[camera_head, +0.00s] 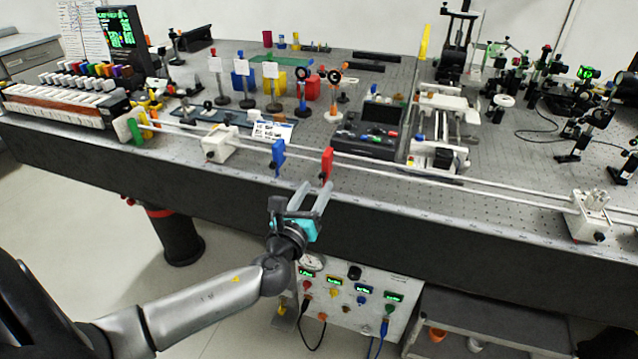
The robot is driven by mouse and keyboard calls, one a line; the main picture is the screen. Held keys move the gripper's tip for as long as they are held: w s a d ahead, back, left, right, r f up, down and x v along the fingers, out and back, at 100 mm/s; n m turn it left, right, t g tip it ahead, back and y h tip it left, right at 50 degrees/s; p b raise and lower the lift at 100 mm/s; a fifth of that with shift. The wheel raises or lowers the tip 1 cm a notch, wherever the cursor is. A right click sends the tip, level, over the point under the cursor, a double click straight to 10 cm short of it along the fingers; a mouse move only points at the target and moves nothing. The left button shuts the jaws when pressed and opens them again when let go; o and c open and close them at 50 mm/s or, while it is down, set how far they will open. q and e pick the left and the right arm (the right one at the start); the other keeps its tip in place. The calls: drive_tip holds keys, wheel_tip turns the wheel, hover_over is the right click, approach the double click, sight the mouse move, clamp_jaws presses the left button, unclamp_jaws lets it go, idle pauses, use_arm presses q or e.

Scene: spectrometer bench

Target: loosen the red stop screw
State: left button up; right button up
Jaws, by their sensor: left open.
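A red stop (327,163) stands upright on the white rail along the bench's front edge. A small dark knob shows low on its left side, too small to tell its shape well. A blue stop (279,155) of the same form stands to its left. My left gripper (315,188) comes up from below in front of the bench edge. Its two pale fingers are spread and empty, and they point up toward the red stop. In the picture the tips lie just below it; I cannot tell how far apart in depth they are. My right gripper is not in view.
The white rail (470,188) runs along the front edge, with a white carriage block (219,145) at left and another (590,215) at right. A dark control box (370,130) sits behind the red stop. An instrument panel (345,300) is below the bench.

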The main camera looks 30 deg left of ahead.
sight(321, 178)
use_arm(q)
drive_tip(key=shift+x, duration=1.6)
clamp_jaws()
